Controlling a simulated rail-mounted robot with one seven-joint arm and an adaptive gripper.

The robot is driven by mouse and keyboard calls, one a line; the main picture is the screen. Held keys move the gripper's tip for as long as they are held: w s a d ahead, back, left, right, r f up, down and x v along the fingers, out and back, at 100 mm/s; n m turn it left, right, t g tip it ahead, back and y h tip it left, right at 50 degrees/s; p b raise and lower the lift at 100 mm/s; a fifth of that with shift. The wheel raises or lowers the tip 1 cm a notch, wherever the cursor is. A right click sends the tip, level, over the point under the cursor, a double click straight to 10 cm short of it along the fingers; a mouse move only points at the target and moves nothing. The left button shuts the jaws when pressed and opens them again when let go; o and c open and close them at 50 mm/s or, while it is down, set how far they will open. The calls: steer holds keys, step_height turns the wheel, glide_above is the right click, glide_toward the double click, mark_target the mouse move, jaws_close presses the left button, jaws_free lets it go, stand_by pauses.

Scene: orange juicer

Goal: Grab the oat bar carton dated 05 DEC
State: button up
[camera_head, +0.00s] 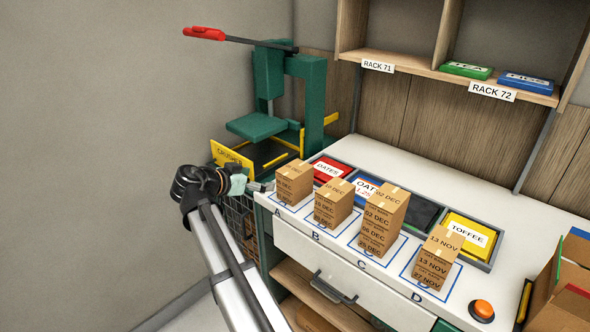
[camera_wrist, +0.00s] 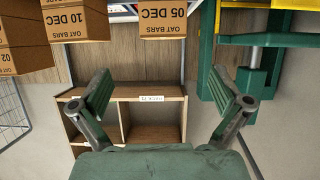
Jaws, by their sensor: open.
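The carton marked 05 DEC, OAT BARS shows at the top middle of the wrist view (camera_wrist: 163,22), cut off by the frame edge. Going by the row order, it matches the carton over mark A in the head view (camera_head: 294,184), whose date is too small to read. My gripper (camera_head: 262,186) is just left of that carton, apart from it. In the wrist view my gripper (camera_wrist: 163,90) has its fingers wide apart with nothing between them. A carton marked 10 DEC (camera_wrist: 77,22) is left of the 05 DEC one.
Cartons at B (camera_head: 334,204), a taller stack at C (camera_head: 384,222) and cartons at D (camera_head: 437,258) stand along the white counter. A green press (camera_head: 268,95) stands behind my gripper. Flavour bins (camera_head: 465,232) lie behind the row. An orange button (camera_head: 482,310) is at front right.

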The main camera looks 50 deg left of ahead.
step_height(320, 180, up, 2)
steer(key=p, duration=0.3)
glide_toward(295, 168)
steer(key=x, duration=0.3)
steer(key=shift+p+x, duration=1.55)
steer(key=shift+x, duration=2)
steer(key=c, duration=1.2)
